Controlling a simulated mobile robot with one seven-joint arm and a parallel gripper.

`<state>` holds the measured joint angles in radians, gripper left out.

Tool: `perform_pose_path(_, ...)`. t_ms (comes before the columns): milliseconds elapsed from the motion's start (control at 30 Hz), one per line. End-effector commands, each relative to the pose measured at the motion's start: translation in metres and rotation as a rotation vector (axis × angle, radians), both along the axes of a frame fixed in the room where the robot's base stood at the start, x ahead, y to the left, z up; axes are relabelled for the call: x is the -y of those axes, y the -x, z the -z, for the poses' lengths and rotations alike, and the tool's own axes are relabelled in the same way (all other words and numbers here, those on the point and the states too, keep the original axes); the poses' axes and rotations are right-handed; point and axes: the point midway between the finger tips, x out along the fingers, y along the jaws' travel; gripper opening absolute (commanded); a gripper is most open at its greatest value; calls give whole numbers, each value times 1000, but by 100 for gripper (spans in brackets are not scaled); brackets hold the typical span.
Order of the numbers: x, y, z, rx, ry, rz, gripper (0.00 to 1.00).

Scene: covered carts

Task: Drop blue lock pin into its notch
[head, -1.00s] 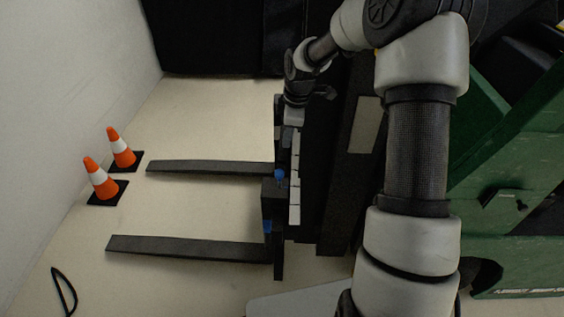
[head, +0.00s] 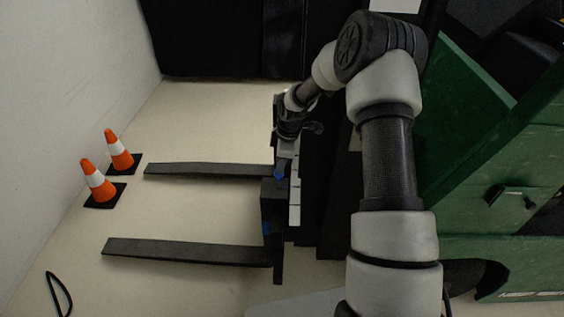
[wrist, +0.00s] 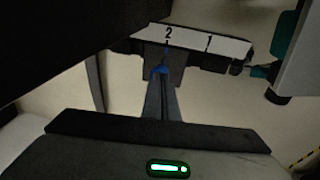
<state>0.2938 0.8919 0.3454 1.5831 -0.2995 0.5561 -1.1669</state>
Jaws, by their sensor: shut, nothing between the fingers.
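A blue lock pin (head: 279,175) sits on the dark fork carriage (head: 272,198) at the root of the upper fork; it also shows in the wrist view (wrist: 159,71), just under the number 2 of the white scale strip. A second blue pin (head: 266,228) is by the lower fork. My gripper (head: 282,166) is shut and empty, its tip right at the first pin; its fingers (wrist: 161,82) also show in the wrist view. I cannot tell whether they touch the pin. The notch is hidden, so I cannot tell how deep the pin sits.
Two dark forks (head: 185,252) reach left from the carriage over a pale floor. Two orange cones (head: 98,182) stand near the left wall. The white numbered strip (head: 295,205) runs along the carriage. A green cart (head: 480,200) is at the right.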

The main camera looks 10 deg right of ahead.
Motion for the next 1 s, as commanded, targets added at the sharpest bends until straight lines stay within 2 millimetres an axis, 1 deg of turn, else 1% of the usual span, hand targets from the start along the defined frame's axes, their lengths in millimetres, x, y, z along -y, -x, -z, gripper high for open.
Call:
perform_pose_path(300,0,0,2,-1,0,0,0)
perform_pose_path(367,0,0,7,-2,0,0,0)
perform_pose_path(500,0,1,30,-3,0,0,0)
perform_pose_path(600,0,0,38,0,0,0,0)
perform_pose_path(900,0,1,38,-2,0,0,0)
perform_pose_path(1000,-1,1,35,-2,0,-1,0)
